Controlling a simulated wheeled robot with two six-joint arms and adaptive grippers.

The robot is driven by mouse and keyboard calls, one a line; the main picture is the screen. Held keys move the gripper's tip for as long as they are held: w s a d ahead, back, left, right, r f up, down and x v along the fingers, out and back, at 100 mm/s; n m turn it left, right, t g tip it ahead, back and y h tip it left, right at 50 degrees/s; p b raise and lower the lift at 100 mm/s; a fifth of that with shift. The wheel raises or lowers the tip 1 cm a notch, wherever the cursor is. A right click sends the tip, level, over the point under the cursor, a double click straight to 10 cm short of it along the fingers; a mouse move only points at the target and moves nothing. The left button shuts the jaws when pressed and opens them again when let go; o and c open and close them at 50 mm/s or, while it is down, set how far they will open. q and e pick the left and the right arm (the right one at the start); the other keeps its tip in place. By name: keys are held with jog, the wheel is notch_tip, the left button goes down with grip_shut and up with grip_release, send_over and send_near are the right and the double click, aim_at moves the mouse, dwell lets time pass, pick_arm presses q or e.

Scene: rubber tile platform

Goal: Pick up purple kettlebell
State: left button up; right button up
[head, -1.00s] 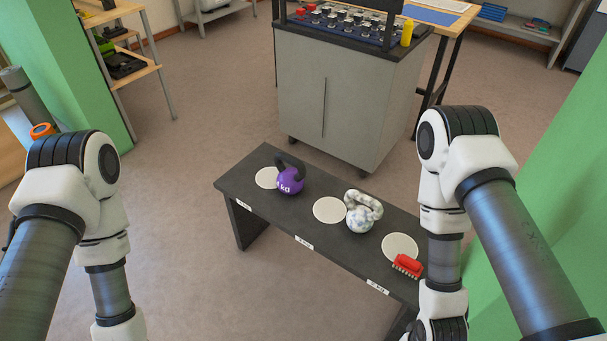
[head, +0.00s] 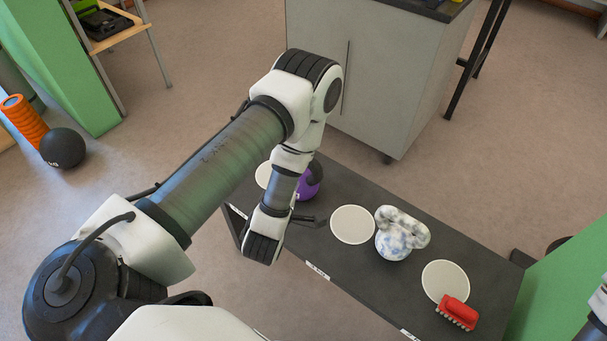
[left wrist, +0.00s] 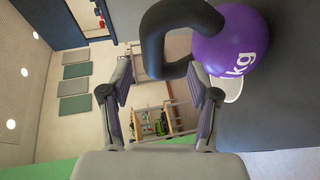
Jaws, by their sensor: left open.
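The purple kettlebell (head: 306,184) stands on the dark bench (head: 345,185), partly hidden behind my left arm in the head view. In the left wrist view its purple body (left wrist: 236,42) is at upper right, and its black handle (left wrist: 152,42) reaches left in front of the fingers. My left gripper (head: 308,219) is low over the near edge of the bench, beside the kettlebell. In the left wrist view this gripper (left wrist: 161,78) is open and empty, with the handle just beyond its fingertips. My right gripper is out of view.
A white marbled kettlebell (head: 396,238), a red brush (head: 457,312) and white discs (head: 352,225) are on the bench farther right. A grey cabinet (head: 375,85) stands behind. A black ball (head: 62,148) and an orange roller (head: 24,121) are at left.

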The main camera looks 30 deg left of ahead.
pick_arm(q)
jog(key=x, duration=0.7)
jog(key=shift+w+a+r, duration=0.25)
jog(key=shift+a+r, duration=0.1)
jog(key=shift+a, duration=0.05)
grip_shut()
jog(key=shift+w+r, duration=0.1)
jog(key=shift+r, duration=0.25)
jog(key=shift+f, duration=0.1)
